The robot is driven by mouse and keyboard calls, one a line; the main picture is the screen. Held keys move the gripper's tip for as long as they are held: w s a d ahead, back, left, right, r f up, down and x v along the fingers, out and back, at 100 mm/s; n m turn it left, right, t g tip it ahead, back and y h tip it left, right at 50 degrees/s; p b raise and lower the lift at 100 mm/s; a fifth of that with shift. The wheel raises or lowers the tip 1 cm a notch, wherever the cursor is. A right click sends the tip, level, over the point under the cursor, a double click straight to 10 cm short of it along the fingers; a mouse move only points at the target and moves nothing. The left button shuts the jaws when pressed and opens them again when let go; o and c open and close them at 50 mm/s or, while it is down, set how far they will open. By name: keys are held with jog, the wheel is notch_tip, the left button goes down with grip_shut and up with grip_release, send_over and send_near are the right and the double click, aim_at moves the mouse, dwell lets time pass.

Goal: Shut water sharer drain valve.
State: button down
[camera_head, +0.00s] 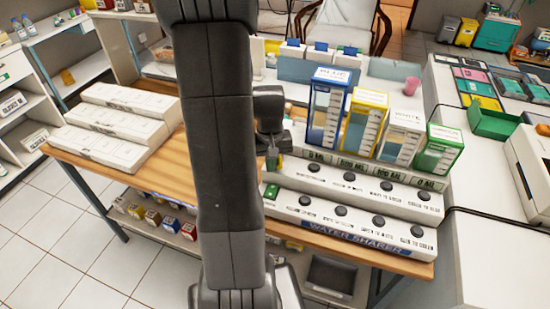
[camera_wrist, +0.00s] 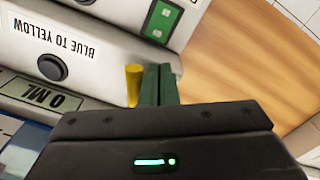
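The water sharer (camera_head: 345,238) is a white stepped box with black round buttons at the front edge of the wooden table. It holds a blue-framed (camera_head: 331,78), a yellow-framed, a white-framed and a green-framed container. My gripper (camera_head: 272,160) is at its left end, partly behind my arm. In the wrist view, the fingers of my gripper (camera_wrist: 158,75) are dark green and close together with nothing seen between them. A short upright yellow piece (camera_wrist: 133,85), possibly the drain valve handle, stands just left of the fingers; I cannot tell whether they touch. The 0 ML display (camera_wrist: 40,95) is farther left.
Several long white boxes (camera_head: 115,125) lie on the left of the wooden table (camera_head: 172,180). A green tray (camera_head: 493,123) and coloured cases sit on the right counter. A chair (camera_head: 340,28) stands behind. Bare wood lies right of my fingers in the wrist view.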

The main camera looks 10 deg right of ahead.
jog(key=shift+s+d+f, duration=0.1)
jog(key=shift+s+f, duration=0.1)
jog(key=shift+s, duration=0.05)
jog(key=shift+s+d, duration=0.3)
jog(key=shift+d, duration=0.15)
jog(key=shift+s+d, duration=0.2)
jog(key=shift+d, duration=0.15)
dwell(0.4)
